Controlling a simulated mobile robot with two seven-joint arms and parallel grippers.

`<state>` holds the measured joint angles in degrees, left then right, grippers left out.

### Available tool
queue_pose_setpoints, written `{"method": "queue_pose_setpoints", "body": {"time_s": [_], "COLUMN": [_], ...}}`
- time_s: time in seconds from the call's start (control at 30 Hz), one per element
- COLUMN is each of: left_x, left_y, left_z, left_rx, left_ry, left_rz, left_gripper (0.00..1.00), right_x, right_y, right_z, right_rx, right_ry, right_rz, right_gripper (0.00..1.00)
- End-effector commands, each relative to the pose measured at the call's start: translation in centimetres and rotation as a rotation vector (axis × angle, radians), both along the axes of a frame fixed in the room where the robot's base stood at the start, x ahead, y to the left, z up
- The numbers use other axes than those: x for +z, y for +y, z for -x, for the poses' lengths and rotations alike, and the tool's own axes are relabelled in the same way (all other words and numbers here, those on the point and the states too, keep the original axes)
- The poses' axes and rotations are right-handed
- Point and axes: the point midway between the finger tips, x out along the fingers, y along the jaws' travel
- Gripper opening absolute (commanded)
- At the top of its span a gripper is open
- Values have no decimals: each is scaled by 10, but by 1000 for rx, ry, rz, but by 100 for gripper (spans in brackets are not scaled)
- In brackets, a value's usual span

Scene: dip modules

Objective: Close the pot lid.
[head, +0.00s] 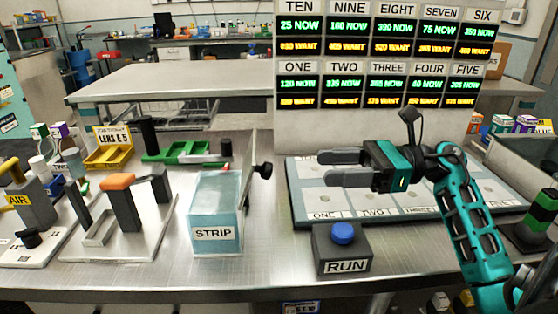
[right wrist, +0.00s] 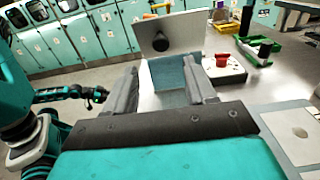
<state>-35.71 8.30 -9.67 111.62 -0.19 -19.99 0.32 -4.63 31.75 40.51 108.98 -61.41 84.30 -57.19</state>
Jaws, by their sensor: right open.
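The pot is a pale blue, see-through box labelled STRIP (head: 215,215) on the metal bench, left of centre. Its flat lid (head: 248,165) stands raised, nearly edge-on, along the pot's right side, with a black knob (head: 263,170) facing right. In the right wrist view the lid (right wrist: 180,30) stands up, knob (right wrist: 161,43) towards me, and the blue pot (right wrist: 167,75) shows below it. My right gripper (head: 335,167) is open and empty, pointing left, to the right of the lid and apart from it. My left gripper (right wrist: 97,95) appears small in the right wrist view, its jaws unclear.
A RUN box (head: 343,250) with a blue button stands at the front, right of the pot. A numbered panel (head: 300,195) lies under my right gripper. A stand with an orange top (head: 118,182) and an AIR device (head: 35,205) are left of the pot. Display boards stand behind.

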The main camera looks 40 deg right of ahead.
Motion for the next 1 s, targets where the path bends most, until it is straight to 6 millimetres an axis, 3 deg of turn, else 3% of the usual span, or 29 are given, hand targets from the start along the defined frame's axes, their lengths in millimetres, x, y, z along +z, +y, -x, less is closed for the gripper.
{"method": "queue_pose_setpoints", "body": {"time_s": [0.2, 0.4, 0.87, 1.0], "left_x": [10, 16, 16, 17], "left_y": [5, 5, 3, 2], "left_z": [1, 1, 2, 2], "left_rx": [7, 8, 4, 4], "left_ry": [-7, -6, 0, 0], "left_rz": [-6, -7, -5, -4], "left_gripper": [38, 38, 38, 38], "right_x": [4, 2, 1, 1], "right_y": [41, 68, 79, 79], "right_z": [-25, -41, -48, -48], "right_rx": [3, 2, 0, 0], "right_ry": [-3, -1, -1, 0], "right_rz": [-4, -4, -3, -2], "right_gripper": [55, 55, 55, 43]}}
